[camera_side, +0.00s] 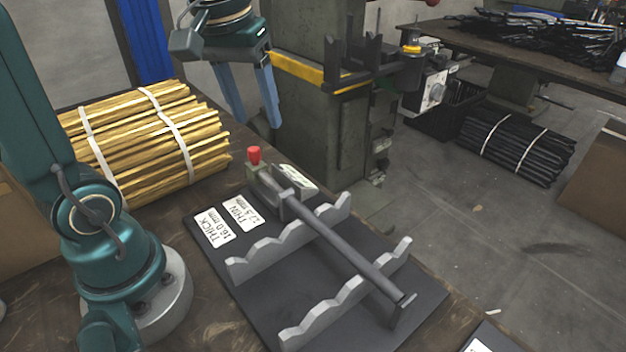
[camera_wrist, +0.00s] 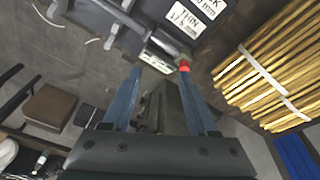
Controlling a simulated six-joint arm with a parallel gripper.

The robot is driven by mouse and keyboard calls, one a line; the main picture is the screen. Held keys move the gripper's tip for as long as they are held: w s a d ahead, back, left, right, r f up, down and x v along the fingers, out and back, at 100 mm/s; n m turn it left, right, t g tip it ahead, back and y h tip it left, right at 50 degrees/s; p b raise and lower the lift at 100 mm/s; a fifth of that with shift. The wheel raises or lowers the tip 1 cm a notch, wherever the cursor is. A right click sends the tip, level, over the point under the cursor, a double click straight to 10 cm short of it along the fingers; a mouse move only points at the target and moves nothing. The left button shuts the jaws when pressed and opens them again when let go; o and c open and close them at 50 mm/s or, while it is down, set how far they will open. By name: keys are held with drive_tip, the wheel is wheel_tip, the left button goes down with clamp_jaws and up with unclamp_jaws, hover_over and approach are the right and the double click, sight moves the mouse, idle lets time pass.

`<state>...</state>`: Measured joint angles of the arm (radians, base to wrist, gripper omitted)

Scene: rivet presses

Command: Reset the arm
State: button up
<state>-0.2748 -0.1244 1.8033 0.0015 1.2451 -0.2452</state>
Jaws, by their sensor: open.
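My gripper (camera_side: 254,100) hangs above and behind the dark rack board, fingers pointing down, with its two blue fingers apart and nothing between them. In the wrist view my gripper (camera_wrist: 158,82) also shows its two fingers spread and empty. The rack board (camera_side: 425,300) lies on the bench and carries two grey notched rails (camera_side: 290,243). A long dark grey bar (camera_side: 345,250) lies across both rails, its far end by a small block with a red knob (camera_side: 254,155). The red knob also shows in the wrist view (camera_wrist: 184,66).
A strapped bundle of yellow rods (camera_side: 150,140) lies on the bench at left, also in the wrist view (camera_wrist: 270,85). A green press (camera_side: 320,130) stands behind the bench. White labels reading THICK (camera_side: 216,229) and THIN (camera_side: 243,212) lie on the board. Dark rods (camera_side: 515,145) lie on the floor.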

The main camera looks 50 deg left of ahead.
drive_tip(key=s+d+f+m+t, duration=0.3)
drive_tip(key=s+d+m, duration=0.3)
drive_tip(key=s, duration=0.2)
drive_tip(key=shift+d+f+h, duration=0.3)
drive_tip(key=shift+f, duration=0.15)
